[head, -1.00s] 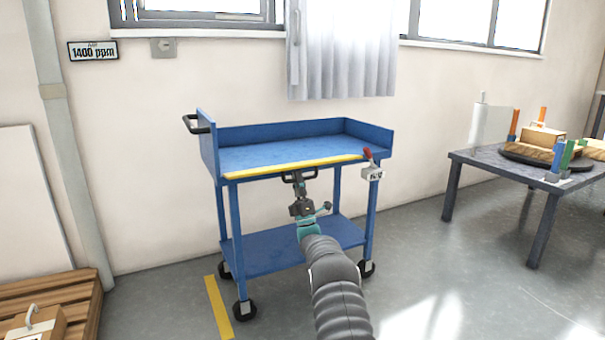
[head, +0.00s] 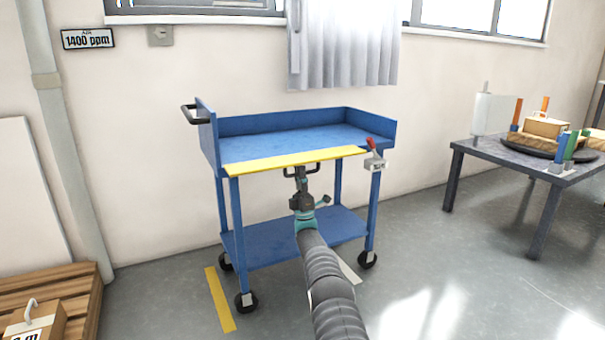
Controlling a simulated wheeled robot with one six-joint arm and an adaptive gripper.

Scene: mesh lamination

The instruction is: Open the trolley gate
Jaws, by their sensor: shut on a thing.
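The blue trolley (head: 276,121) stands against the wall. Its gate is a yellow panel (head: 280,161) along the front edge of the top shelf, showing as a slanted flat band. A dark handle (head: 316,169) sticks out under the gate's front edge. My gripper (head: 300,173) is at this handle and shut on it. The fingertips are small and partly merge with the dark handle. A small latch with a red lever (head: 371,144) sits on a grey block at the gate's right end, the lever tilted up.
The trolley's lower shelf (head: 270,246) is behind my arm. A dark table (head: 495,166) with blocks stands at the right. Wooden pallets (head: 60,288) are at the lower left. A yellow floor strip (head: 220,300) lies by the front left wheel. The floor at the right is clear.

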